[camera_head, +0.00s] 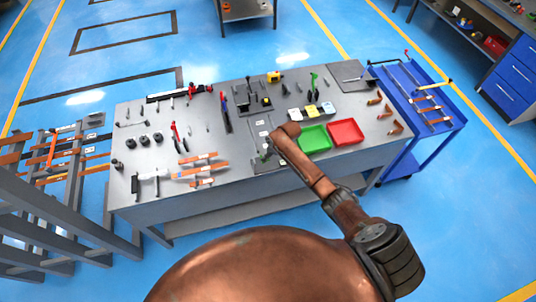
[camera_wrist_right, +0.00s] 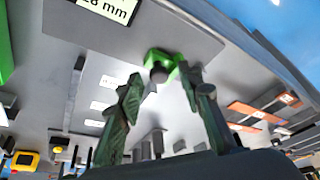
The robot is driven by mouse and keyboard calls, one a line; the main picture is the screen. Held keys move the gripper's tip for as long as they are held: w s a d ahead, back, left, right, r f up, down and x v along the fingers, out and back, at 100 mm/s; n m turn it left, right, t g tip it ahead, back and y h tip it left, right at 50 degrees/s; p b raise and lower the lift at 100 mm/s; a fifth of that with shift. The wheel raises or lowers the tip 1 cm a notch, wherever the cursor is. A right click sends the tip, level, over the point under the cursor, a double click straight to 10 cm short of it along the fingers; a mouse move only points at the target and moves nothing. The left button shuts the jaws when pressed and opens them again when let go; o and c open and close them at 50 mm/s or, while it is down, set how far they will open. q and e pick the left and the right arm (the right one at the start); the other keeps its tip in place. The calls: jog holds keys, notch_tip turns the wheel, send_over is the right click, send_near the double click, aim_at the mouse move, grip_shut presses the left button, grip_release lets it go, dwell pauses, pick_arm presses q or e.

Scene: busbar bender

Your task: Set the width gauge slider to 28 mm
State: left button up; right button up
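My right arm comes in from the lower right of the head view, and its gripper (camera_head: 270,152) is low over the front middle of the bench. In the right wrist view, the gripper (camera_wrist_right: 162,84) has its two fingers apart. A green part with a dark round knob (camera_wrist_right: 160,64), possibly the gauge slider, shows just beyond and between the fingertips; contact is not clear. A pale label reading "28 mm" (camera_wrist_right: 108,8) is at the top left, cut by the frame edge. White labels (camera_wrist_right: 102,106) sit on the grey plate. My left gripper is not in view.
The grey bench (camera_head: 225,178) carries a green tray (camera_head: 314,139) and a red tray (camera_head: 346,132) right of the gripper. Orange-marked bars (camera_head: 200,172) lie to the left. A black bender (camera_head: 255,103) and several cards stand behind. A blue cart (camera_head: 420,135) is at the right.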

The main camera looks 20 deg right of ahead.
jog(key=v, duration=1.2)
